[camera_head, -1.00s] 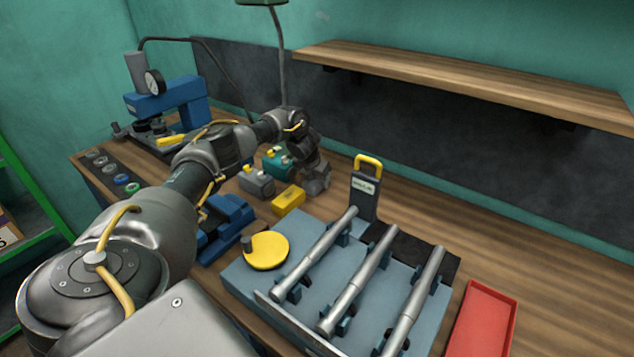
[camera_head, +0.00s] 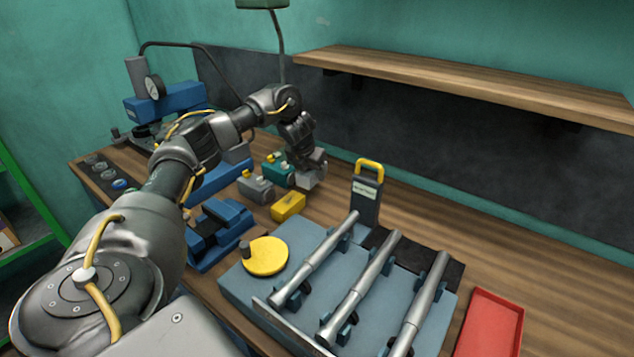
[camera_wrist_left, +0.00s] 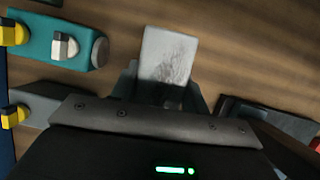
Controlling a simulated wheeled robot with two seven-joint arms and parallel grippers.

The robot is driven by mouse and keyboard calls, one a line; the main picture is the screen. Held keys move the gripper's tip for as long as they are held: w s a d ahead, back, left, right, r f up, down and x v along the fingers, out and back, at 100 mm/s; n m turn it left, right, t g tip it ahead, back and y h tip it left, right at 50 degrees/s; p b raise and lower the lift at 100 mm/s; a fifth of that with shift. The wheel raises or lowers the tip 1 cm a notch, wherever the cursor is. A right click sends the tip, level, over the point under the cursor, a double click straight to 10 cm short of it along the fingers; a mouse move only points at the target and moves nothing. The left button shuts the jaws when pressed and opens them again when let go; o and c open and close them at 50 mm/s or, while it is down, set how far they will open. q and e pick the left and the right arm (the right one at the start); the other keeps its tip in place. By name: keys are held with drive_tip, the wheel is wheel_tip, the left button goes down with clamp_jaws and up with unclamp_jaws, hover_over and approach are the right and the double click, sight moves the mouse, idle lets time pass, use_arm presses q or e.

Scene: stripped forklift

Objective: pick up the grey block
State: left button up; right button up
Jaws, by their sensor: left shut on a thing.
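The grey block (camera_head: 308,182) is at the left gripper's tips, at the back of the bench in the head view. In the left wrist view the pale grey block (camera_wrist_left: 170,55) has a scuffed face and sits between the two fingers, its lower part hidden by them. My left gripper (camera_head: 315,170) points down and is shut on the block; it also shows in the left wrist view (camera_wrist_left: 166,92). I cannot tell clearly whether the block is clear of the bench top. My right gripper is not in view.
Close left of the block are a teal box (camera_head: 279,172), a grey box with a yellow knob (camera_head: 255,188) and a yellow box (camera_head: 288,207). A black yellow-handled tool (camera_head: 367,195) stands to the right, behind a blue-grey fixture with metal rods. A red tray (camera_head: 489,325) lies front right.

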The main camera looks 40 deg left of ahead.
use_arm(q)
drive_tip(key=shift+s+r, duration=0.8)
drive_tip(key=shift+r, duration=0.25)
drive_tip(key=s+d+r+p, duration=0.2)
drive_tip(key=s+r, duration=0.2)
drive_tip(key=s, duration=0.5)
